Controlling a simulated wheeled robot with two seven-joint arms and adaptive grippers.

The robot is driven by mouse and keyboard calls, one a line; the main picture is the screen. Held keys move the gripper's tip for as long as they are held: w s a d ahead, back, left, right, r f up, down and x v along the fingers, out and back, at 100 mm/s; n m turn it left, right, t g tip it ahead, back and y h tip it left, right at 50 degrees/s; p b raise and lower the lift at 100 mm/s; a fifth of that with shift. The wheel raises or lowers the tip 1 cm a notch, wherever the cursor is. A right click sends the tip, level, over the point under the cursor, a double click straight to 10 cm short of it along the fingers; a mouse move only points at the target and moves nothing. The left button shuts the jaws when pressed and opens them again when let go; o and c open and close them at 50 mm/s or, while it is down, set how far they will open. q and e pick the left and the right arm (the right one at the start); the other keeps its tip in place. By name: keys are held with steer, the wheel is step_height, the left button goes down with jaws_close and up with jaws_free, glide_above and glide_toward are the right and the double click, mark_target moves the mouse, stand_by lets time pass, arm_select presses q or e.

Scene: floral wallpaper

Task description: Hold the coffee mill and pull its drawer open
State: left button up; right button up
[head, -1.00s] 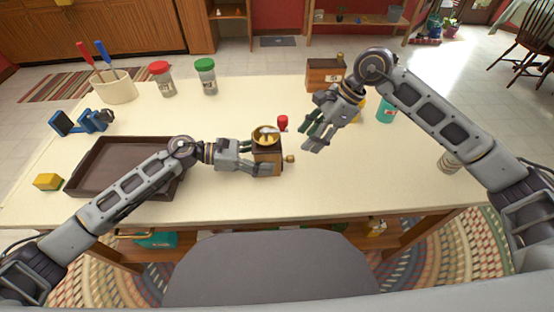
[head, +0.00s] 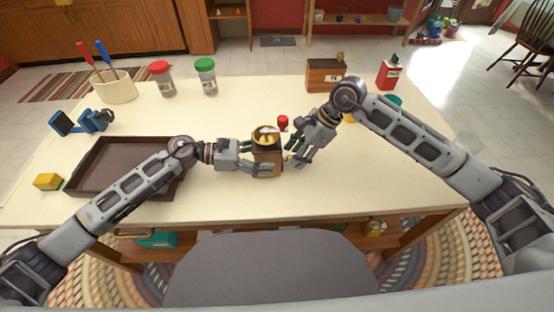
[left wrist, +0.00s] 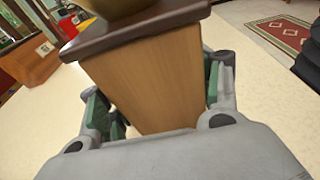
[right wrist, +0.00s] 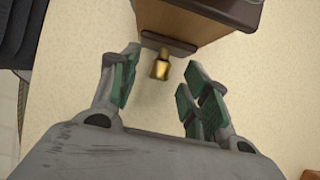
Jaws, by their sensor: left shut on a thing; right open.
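The coffee mill (head: 267,156) stands upright on the table, with a wooden body, brass bowl and red-knobbed crank (head: 283,122). My left gripper (head: 262,162) is shut on the mill's body from the left. In the left wrist view the wooden body (left wrist: 150,80) sits between its fingers. My right gripper (head: 295,158) is open just right of the mill. In the right wrist view the drawer's brass knob (right wrist: 160,68) lies just ahead of and between the open fingertips, not gripped. The drawer front (right wrist: 168,40) looks closed.
A brown tray (head: 88,192) lies left of the mill, partly under my left arm. A wooden box (head: 325,76), a red tin (head: 389,73) and two jars (head: 206,77) stand farther back. The table front near the mill is clear.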

steer(key=shift+a+f, duration=0.25)
steer(key=shift+f, duration=0.15)
steer(key=c, duration=0.9)
steer(key=shift+d, duration=0.2)
steer(key=shift+w+d, duration=0.1)
steer(key=shift+d, duration=2.15)
